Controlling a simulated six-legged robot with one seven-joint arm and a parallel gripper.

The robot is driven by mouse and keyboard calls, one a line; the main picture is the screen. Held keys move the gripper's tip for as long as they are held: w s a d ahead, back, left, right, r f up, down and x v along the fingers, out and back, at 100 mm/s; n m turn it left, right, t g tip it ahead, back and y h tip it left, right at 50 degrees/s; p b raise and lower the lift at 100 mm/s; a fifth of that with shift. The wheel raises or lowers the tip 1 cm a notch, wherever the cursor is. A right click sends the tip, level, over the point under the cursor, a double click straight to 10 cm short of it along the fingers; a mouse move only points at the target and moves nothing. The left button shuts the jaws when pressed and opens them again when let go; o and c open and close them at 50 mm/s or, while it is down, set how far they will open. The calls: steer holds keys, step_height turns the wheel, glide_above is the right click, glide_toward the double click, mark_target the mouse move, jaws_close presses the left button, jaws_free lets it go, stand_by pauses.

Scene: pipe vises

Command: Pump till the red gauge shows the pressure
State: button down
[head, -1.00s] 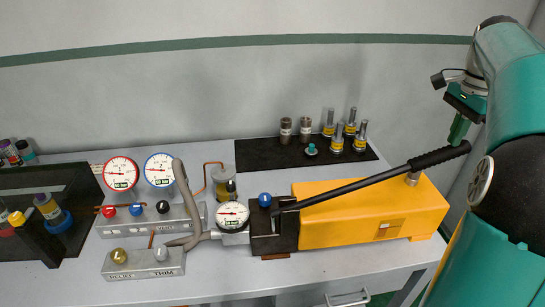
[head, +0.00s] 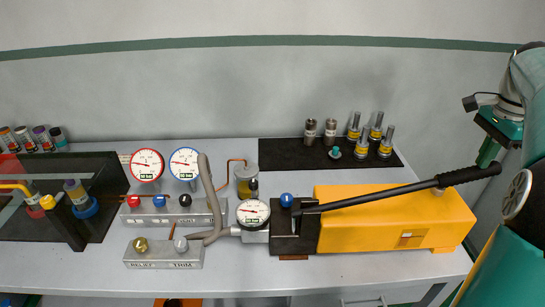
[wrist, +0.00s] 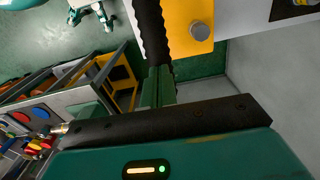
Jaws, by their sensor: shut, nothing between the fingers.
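The red-rimmed gauge (head: 147,165) stands left of the blue-rimmed gauge (head: 185,163) at the back of the valve block. Its needle points to the left side of the dial; the value is too small to read. The yellow hand pump (head: 385,225) has a long black lever (head: 400,195) slanting gently up to the right. My gripper (head: 486,158) is shut and empty, fingers pointing down at the top of the lever's grip end, apparently touching it. The wrist view shows the fingers (wrist: 158,86) against the ribbed black grip (wrist: 151,35).
A small gauge (head: 253,212) sits at the pump's front end, joined by a grey hose (head: 212,200). The block carries red, blue and black knobs; a RELIEF/TRIM block (head: 163,254) is in front. Several fittings stand on a black mat (head: 285,155) behind.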

steer(key=shift+d+f, duration=0.15)
steer(key=shift+f, duration=0.55)
steer(key=shift+d+f, duration=0.15)
steer(key=shift+f, duration=0.5)
steer(key=shift+d+f, duration=0.2)
steer(key=shift+f, duration=0.55)
steer(key=shift+d+f, duration=0.15)
steer(key=shift+f, duration=0.65)
steer(key=shift+d+f, duration=0.2)
steer(key=shift+f, duration=0.65)
